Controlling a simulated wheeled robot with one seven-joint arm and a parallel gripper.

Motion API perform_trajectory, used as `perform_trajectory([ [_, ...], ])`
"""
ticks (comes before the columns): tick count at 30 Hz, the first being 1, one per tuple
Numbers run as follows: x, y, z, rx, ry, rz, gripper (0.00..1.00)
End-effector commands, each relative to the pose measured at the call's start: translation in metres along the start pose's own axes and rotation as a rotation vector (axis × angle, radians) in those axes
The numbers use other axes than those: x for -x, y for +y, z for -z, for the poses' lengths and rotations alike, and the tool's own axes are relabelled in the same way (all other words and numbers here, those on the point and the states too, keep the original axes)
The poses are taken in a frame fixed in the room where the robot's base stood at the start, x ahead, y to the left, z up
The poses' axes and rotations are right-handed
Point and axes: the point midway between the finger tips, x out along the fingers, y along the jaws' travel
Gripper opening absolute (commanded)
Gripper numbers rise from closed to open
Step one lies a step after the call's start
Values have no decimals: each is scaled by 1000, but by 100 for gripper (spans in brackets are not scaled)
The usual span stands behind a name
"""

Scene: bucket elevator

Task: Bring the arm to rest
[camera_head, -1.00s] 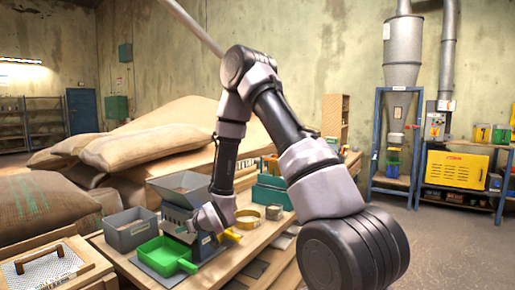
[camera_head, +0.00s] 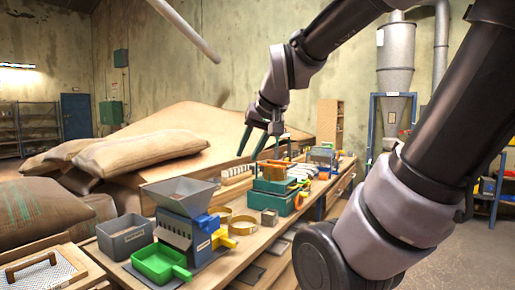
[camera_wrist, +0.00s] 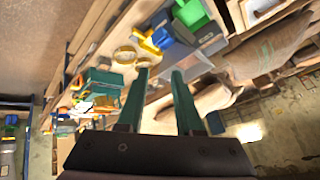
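My gripper (camera_head: 259,143) hangs in the air above the workbench, behind the teal machine in the head view. Its two fingers are spread apart with nothing between them. In the wrist view the two teal fingers (camera_wrist: 160,75) also stand apart and empty. My arm crosses the upper right of the head view and bends down to the gripper. Below it on the bench stand the teal machine (camera_head: 272,197) and a grey hopper machine (camera_head: 180,195) with a blue part and a yellow handle.
A green scoop tray (camera_head: 160,263) and a grey bin (camera_head: 125,238) stand at the bench's near left. A brass ring (camera_head: 243,225) lies beside them. Sacks (camera_head: 140,150) are piled at the left. Blue racks with a metal cyclone (camera_head: 397,60) stand at the right. The floor at right is clear.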

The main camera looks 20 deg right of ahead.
Motion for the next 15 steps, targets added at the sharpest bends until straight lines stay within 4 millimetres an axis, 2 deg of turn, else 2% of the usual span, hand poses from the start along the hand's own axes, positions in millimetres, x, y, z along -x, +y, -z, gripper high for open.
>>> perform_trajectory([
  [1, 15, 2, -9, -26, -4, 10, 35],
  [3, 28, 4, -21, -54, -22, 18, 35],
  [6, 39, 5, -31, -76, -39, 26, 35],
  [15, 42, 5, -35, -85, -48, 29, 35],
])
